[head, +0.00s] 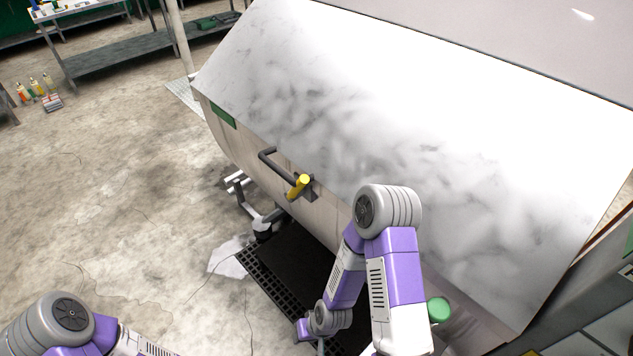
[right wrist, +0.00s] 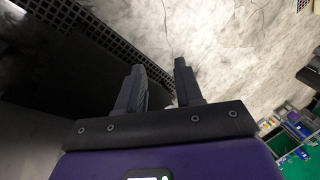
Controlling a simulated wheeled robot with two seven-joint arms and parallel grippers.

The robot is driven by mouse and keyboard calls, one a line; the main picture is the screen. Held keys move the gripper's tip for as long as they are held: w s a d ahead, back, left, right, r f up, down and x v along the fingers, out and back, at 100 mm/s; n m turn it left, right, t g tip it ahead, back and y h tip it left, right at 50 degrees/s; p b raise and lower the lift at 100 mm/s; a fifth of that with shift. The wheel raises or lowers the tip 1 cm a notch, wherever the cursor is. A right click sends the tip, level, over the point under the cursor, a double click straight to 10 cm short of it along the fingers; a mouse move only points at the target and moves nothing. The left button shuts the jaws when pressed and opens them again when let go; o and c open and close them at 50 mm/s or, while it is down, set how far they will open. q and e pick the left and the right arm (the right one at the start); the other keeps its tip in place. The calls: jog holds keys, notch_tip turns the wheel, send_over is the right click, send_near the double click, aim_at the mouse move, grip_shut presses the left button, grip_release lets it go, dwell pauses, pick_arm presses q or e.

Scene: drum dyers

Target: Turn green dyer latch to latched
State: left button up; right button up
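The dyer (head: 300,100) is a large grey metal drum with a smooth, shiny cover and a small green label (head: 222,115) on its front left edge. A dark bar handle (head: 278,162) sticks out of its front. Beside it, a yellow-gripped latch lever (head: 298,187) sits on a dark bracket, tilted. My right arm is bent in front of the dyer, to the right of the latch and apart from it. In the right wrist view my right gripper (right wrist: 160,88) has its two fingers apart with nothing between them. My left arm shows at the lower left; its gripper is out of frame.
A black floor grate (head: 285,270) lies below the dyer's front. A green round part (head: 438,310) shows beside my right arm. Metal shelving (head: 120,50) and several small bottles (head: 35,88) stand at the far left. The concrete floor on the left is mostly clear.

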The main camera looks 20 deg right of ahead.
jog(key=w+d+r+t+h+b, duration=0.1)
jog(key=w+r+t, duration=0.1)
jog(key=w, duration=0.3)
jog(key=w+d+r+t+b, duration=0.1)
jog(key=w+r+t+b, duration=0.1)
jog(key=w+r, duration=0.15)
jog(key=m+t+h+b, duration=0.3)
jog(key=t+h+b, duration=0.3)
jog(key=t, duration=0.6)
send_near(297, 193)
jog(key=w, duration=0.4)
jog(key=shift+d+b, duration=0.4)
jog(key=shift+d, duration=0.05)
jog(key=w, duration=0.2)
jog(key=w+d+b, duration=0.1)
jog(key=w, duration=0.4)
jog(key=shift+w+d, duration=0.2)
jog(key=shift+c, duration=0.3)
grip_shut()
